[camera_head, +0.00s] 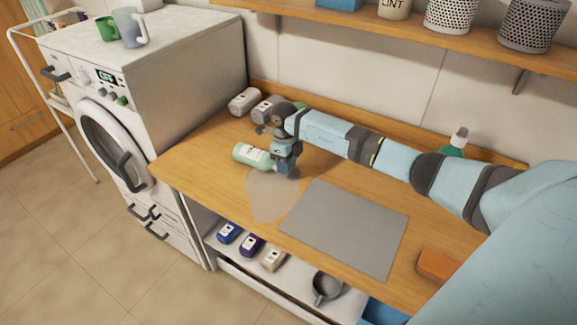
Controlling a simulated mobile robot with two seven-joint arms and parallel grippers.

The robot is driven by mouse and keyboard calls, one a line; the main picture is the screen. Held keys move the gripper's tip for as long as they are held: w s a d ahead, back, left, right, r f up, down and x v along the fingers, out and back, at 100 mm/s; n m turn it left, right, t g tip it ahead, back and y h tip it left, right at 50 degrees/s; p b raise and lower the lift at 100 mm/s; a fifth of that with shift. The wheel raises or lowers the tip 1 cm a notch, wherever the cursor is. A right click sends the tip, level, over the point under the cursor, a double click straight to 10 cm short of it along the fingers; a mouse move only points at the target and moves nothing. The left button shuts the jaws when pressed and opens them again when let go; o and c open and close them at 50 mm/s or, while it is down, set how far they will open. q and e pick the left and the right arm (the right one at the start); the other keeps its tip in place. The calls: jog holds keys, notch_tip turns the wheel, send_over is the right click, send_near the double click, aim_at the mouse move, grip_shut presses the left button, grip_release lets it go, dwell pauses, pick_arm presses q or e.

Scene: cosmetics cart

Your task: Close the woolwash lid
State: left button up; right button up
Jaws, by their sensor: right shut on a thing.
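A pale green bottle with a white label, which looks like the woolwash bottle (250,154), lies on its side on the wooden counter. My right gripper (284,166) is shut at the bottle's right end, around its neck or lid. The fingers hide that end, so I cannot tell whether the lid is open or shut. A beige puddle (272,196) spreads on the counter just in front of the bottle. My left gripper is not in view.
A grey mat (346,226) and an orange block (437,265) lie to the right. A green bottle (453,152) is behind my right arm. A washing machine (187,68) stands left; the shelf below holds small bottles (251,244).

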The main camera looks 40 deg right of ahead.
dwell(0.3)
jog(key=o, duration=1)
jog(key=shift+c, duration=0.2)
notch_tip(320, 180, up, 14)
jog(key=w+b, duration=0.1)
jog(key=b, duration=0.1)
jog(key=shift+w+d+f, duration=0.15)
jog(key=shift+w+d, duration=0.05)
jog(key=shift+w, duration=0.2)
